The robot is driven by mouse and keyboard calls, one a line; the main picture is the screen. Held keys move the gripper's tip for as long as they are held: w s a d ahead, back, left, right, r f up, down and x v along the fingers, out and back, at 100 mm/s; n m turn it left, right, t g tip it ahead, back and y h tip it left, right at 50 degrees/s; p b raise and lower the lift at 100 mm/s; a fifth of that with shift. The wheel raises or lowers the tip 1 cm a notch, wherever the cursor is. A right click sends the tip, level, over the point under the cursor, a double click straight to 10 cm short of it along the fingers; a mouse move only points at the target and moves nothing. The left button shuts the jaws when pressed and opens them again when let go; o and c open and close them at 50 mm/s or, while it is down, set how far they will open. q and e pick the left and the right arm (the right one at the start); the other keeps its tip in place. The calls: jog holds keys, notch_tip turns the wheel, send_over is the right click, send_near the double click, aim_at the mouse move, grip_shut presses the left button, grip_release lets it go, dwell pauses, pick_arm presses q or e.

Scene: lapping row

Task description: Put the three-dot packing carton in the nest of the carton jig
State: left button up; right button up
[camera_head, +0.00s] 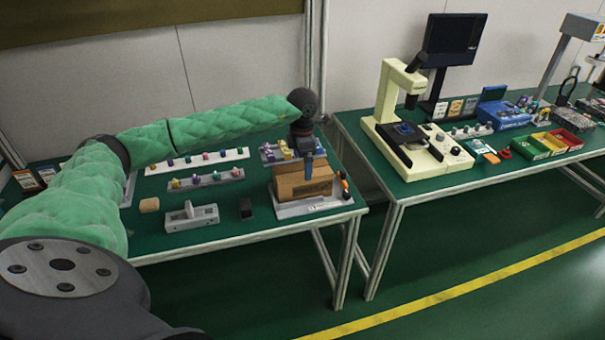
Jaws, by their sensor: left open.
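My left arm reaches in from the left in a green padded sleeve. Its gripper (308,168) points down at a brown carton (289,189) near the right end of the left bench. The gripper is open, its fingers at the carton's upper part; whether they touch it I cannot tell. No dots can be made out on the carton. Whether it sits fully down in the nest I cannot tell. My right gripper is not in view.

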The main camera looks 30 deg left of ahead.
pick_arm(q)
jog(key=shift+r+b, duration=0.35)
jog(key=shift+r, duration=1.65)
